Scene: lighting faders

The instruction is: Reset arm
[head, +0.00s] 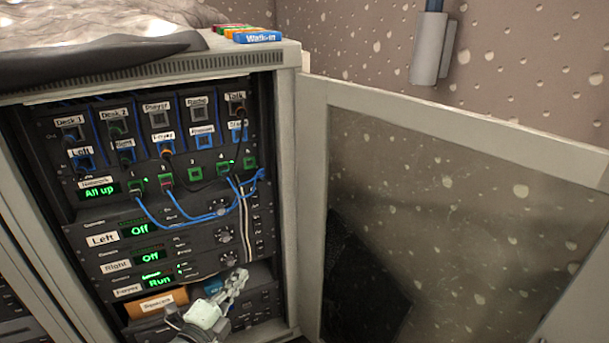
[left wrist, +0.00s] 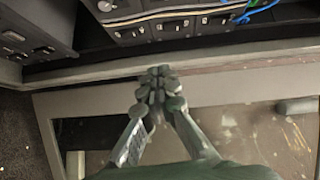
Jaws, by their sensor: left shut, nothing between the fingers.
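My left gripper (head: 236,281) is in front of the lower part of the equipment rack (head: 291,180) in the head view. Its fingers are shut and hold nothing. In the left wrist view the closed fingertips (left wrist: 158,85) are near the rack's front edge (left wrist: 200,62), with the door below them in the picture. I cannot tell whether they touch anything. My right gripper is not in view.
The rack's glazed door (head: 450,210) stands open to the right. Blue cables (head: 185,219) hang across the front panels. An orange labelled item (head: 157,302) lies low in the rack. Coloured labelled strips (head: 257,37) lie on top. A grey wall fixture (head: 432,50) is at upper right.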

